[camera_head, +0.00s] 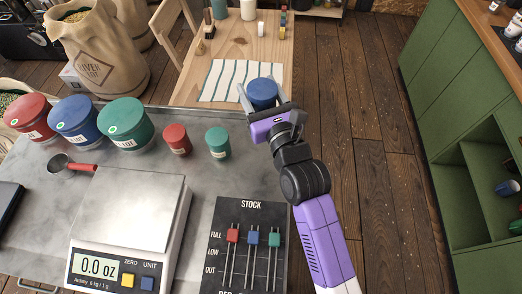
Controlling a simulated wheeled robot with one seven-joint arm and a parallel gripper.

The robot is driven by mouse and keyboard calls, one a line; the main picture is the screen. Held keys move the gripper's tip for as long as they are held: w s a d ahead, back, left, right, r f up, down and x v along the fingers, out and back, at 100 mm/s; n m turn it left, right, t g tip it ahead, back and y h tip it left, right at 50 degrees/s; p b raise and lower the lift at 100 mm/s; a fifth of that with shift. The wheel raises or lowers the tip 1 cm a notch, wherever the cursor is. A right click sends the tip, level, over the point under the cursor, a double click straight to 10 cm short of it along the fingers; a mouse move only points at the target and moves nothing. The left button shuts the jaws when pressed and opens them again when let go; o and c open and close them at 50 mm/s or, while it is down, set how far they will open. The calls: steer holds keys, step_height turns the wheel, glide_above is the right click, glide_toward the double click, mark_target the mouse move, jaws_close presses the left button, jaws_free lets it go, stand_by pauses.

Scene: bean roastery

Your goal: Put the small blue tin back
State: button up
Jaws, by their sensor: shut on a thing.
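The small blue tin (262,94) is held in my gripper (260,93), which is shut on it. My purple arm reaches up from the lower right. The tin shows over the front right part of a wooden table, at the edge of a striped cloth (222,82); I cannot tell whether it touches anything below. On the grey counter (185,158) stand a small red tin (177,140) and a small green tin (218,143), with bare counter to the right of the green one. The large red (28,117), blue (75,119) and green (126,124) tins stand left of them.
A scale (130,215) reading 0.0 oz and a black STOCK board (247,245) with red, blue and green sliders take up the counter's front. A scoop (70,165) lies at left. A burlap sack (98,50) stands behind. Green shelving (465,140) is at right, beyond open floor.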

steer(key=shift+a+f, duration=0.25)
steer(key=shift+f+b, duration=5.95)
steer(key=shift+f, duration=3.7)
steer(key=shift+f, duration=0.2)
steer(key=o, duration=1.6)
steer(key=shift+r, duration=0.2)
steer(key=b+v, duration=0.1)
steer(key=v, duration=1.1)
steer(key=shift+s+d, duration=0.1)
